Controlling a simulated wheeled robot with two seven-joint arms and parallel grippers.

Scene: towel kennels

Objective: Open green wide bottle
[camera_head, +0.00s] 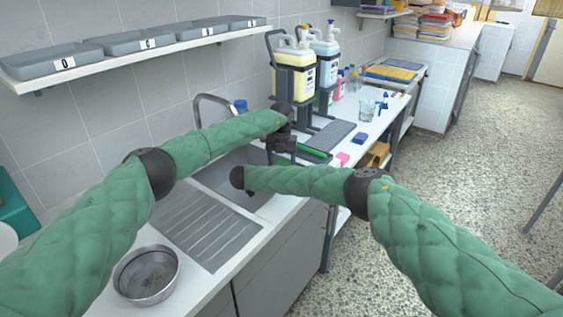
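I cannot clearly make out a green wide bottle. Several small bottles (352,78) stand at the back of the counter, too small to tell apart. A long green item (312,152) lies by the sink, partly hidden by my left gripper; I cannot tell what it is. My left gripper (280,144) is dark and hangs over the sink's far edge. I cannot see its fingers clearly. My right arm reaches left across the sink and ends in a dark part (238,178); its fingers are hidden.
Two large pump jugs (294,75) stand behind the sink. A metal bowl (147,274) sits on the near counter. A glass beaker (366,110), a pink block (342,159) and a blue block (359,138) are on the right counter. A shelf holds grey trays (136,41).

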